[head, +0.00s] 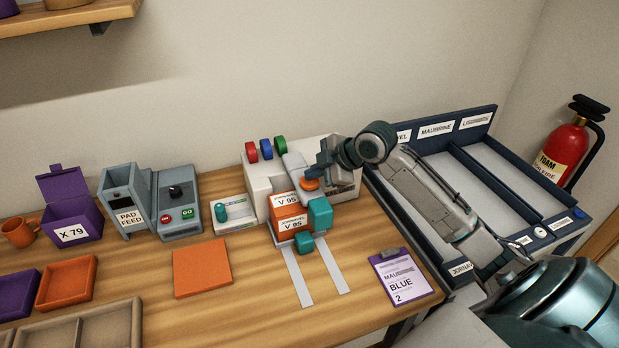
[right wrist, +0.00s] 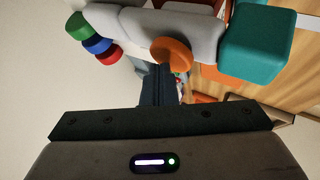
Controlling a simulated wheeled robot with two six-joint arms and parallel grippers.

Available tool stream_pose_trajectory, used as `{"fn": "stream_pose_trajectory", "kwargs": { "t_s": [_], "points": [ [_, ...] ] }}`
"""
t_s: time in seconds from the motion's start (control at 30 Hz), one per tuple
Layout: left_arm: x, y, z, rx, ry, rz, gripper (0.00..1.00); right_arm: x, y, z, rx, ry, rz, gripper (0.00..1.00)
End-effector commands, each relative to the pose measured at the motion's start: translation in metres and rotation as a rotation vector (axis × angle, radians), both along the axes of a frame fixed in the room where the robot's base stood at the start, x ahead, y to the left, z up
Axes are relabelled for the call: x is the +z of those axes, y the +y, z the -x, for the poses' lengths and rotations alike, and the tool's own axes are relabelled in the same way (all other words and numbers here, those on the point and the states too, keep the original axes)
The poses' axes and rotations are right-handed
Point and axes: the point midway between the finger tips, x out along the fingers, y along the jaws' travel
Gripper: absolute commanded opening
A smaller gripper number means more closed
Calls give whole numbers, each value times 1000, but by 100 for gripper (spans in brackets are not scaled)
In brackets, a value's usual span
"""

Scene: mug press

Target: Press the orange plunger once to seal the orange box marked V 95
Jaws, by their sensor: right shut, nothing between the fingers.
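The orange box marked V 95 (head: 289,222) sits in the white press (head: 259,199), between teal blocks. Its lid appears closed, but whether it is sealed I cannot tell. The orange plunger (head: 310,184) is a round knob at the right of the press head; it also shows in the right wrist view (right wrist: 171,54). My right gripper (head: 322,168) is shut and empty, right beside and slightly above the plunger in the head view. Its dark fingers (right wrist: 158,86) are close to the plunger in the wrist view. I cannot tell if they touch it. My left gripper is out of view.
Red, blue and green knobs (head: 266,148) top the press. A teal block (head: 320,213) stands beside the box. A clipboard (head: 403,276) lies front right; a navy sorting tray (head: 480,125) is behind my right arm. An open purple box (head: 72,222) and pad feeder (head: 125,200) stand left.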

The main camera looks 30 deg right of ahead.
Motion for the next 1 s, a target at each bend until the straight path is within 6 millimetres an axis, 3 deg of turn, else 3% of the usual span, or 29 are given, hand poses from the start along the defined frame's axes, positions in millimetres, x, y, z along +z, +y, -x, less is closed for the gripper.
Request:
{"fn": "stream_pose_trajectory", "kwargs": {
  "t_s": [1.0],
  "points": [
    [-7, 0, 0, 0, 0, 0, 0, -17, 0, 2, -1, 15, -2, 0]
  ]
}}
